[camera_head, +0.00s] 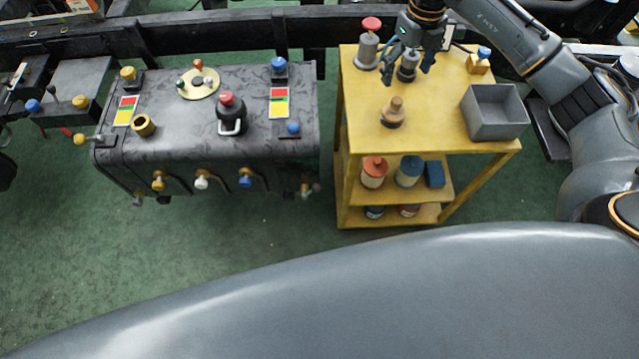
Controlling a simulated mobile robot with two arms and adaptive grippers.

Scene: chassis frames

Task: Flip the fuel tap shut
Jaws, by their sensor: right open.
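A dark tank-like chassis box (180,110) stands at the left centre. Along its front side are a tap with a yellow handle (158,183), one with a white handle (202,182) and one with a blue handle (245,180). A brass fitting (305,189) sits at its lower right corner. I cannot tell which of these is the fuel tap, or whether any is open. My right gripper (409,68) is open above the yellow cart, around or just over a small grey cylinder (406,73); contact is unclear. It is well right of the taps. My left gripper is out of view.
The yellow cart (440,142) carries a red-topped grey bottle (367,50), a brown knob-shaped piece (393,113), a grey open bin (494,111) and a blue-topped block (480,60). Containers stand on its lower shelves. Green floor before the box is clear.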

